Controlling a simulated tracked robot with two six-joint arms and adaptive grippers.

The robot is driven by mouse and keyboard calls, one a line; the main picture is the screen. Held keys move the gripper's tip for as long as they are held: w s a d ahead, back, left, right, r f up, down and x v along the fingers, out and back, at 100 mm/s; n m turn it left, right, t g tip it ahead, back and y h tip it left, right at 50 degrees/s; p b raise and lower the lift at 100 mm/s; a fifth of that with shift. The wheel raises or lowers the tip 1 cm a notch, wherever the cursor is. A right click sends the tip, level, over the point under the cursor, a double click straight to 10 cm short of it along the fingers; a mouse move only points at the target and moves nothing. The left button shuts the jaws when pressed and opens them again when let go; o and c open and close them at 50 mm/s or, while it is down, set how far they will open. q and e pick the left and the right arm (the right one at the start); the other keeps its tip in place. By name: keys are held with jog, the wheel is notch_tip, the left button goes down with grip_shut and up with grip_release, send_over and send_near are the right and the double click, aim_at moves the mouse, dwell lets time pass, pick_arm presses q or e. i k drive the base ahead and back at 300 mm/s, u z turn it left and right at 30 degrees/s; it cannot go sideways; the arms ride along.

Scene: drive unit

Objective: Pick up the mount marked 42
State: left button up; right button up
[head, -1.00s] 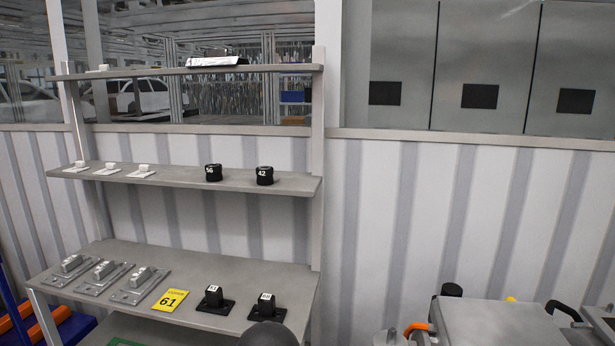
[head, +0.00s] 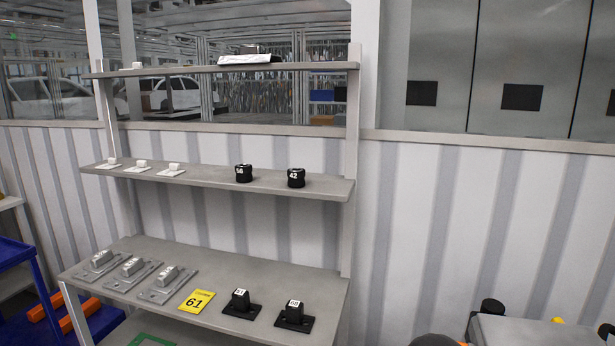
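The mount marked 42 (head: 296,179) is a short black cylinder with a white number, standing upright near the right end of the middle shelf (head: 210,181). A similar black cylinder (head: 243,174) stands to its left; its number looks like 56 but is hard to read. Neither of my grippers is in view.
The lower shelf (head: 215,266) holds several grey metal parts, a yellow card marked 61 (head: 196,301) and two black blocks on flat bases (head: 294,314). Small white pieces sit on the middle shelf's left. A blue cart (head: 45,290) stands at left, a grey case (head: 530,331) at lower right.

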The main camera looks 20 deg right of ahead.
aim_at(296, 179)
jog(key=i, duration=0.85)
